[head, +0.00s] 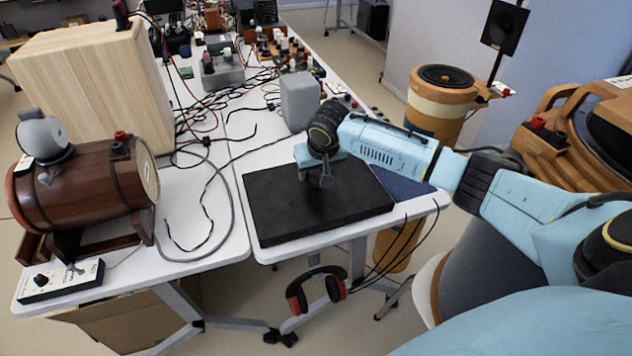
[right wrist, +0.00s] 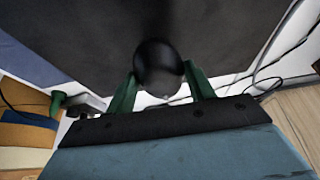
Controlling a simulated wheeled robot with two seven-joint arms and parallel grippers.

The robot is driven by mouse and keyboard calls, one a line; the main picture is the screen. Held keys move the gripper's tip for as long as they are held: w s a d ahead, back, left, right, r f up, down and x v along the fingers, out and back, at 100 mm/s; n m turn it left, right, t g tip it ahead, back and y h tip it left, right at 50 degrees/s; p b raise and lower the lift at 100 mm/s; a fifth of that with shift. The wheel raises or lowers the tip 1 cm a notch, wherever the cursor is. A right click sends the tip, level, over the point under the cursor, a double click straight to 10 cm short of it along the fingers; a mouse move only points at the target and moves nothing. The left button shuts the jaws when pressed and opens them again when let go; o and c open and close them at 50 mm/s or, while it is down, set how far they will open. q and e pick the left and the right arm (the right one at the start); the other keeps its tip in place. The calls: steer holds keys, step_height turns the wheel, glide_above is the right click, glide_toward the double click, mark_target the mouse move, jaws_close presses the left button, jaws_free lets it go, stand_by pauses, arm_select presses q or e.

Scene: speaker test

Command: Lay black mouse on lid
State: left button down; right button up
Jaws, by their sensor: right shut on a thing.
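The black lid (head: 280,213), a flat dark slab, lies near the front edge of the right-hand white table. My right gripper (head: 321,182) is over the middle of the lid, pointing down. In the right wrist view its two green fingers are shut on the black mouse (right wrist: 158,66), a dark rounded shape between the fingertips. The dark surface of the lid (right wrist: 80,45) fills much of that view beyond the mouse. In the head view the mouse is hard to make out against the lid. I cannot tell whether the mouse touches the lid. My left gripper is not in view.
A grey box (head: 300,103) stands just behind the lid. A wooden barrel speaker (head: 90,195) and a pale wooden cabinet (head: 95,90) stand on the left. Cables (head: 215,185) lie between. Red-and-black headphones (head: 315,290) hang below the table's front edge.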

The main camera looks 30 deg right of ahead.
mark_target(316, 180)
step_height(316, 180, down, 3)
steer(key=shift+f+b, duration=0.1)
steer(key=shift+b, duration=0.2)
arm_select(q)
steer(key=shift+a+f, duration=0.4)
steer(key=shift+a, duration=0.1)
arm_select(e)
steer(key=shift+f, duration=0.1)
steer(key=shift+f, duration=0.1)
steer(key=o, duration=1)
